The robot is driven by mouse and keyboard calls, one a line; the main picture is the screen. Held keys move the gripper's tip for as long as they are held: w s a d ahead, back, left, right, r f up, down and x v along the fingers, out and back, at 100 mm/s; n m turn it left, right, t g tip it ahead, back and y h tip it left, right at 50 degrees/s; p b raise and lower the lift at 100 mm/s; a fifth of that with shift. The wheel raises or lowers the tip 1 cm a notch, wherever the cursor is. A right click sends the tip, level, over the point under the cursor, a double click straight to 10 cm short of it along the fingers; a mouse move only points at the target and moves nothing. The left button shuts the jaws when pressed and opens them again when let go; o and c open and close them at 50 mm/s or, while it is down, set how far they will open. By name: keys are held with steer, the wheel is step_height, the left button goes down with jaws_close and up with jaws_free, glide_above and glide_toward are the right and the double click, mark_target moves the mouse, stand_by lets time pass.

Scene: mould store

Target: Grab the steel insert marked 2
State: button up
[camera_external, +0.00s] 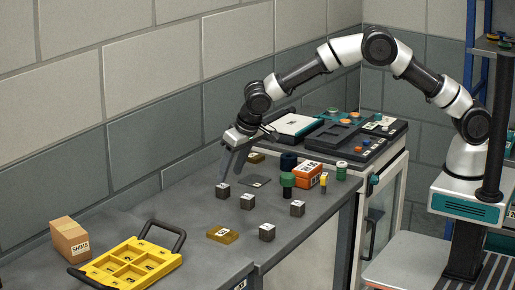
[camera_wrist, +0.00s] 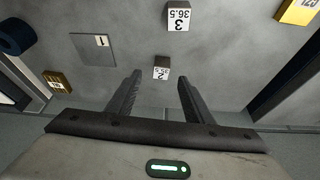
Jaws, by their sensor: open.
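The steel insert marked 2 (camera_wrist: 161,73) is a small dark cube with a white label on top. In the wrist view it lies ahead of the gap between my fingertips, apart from both fingers. It seems to be the leftmost cube (camera_external: 223,191) in the external view, though its mark is unreadable there. My gripper (camera_wrist: 159,78) is open and empty, fingers pointing down above the bench. In the external view my gripper (camera_external: 231,170) is just behind and above that cube. A similar cube marked 3 (camera_wrist: 181,18) stands farther from my fingers.
A flat grey plate marked 1 (camera_wrist: 93,50) and a brass block (camera_wrist: 58,81) lie left of the insert in the wrist view. A yellow tray (camera_external: 102,278), a cardboard box (camera_external: 69,240), an orange box (camera_external: 307,174) and more cubes stand on the bench.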

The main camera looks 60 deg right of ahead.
mark_target(222, 185)
steer(key=x, duration=0.5)
steer(key=shift+w+a, duration=0.15)
steer(key=shift+w, duration=0.1)
steer(key=shift+c, duration=0.2)
jaws_close()
steer(key=shift+r, duration=0.1)
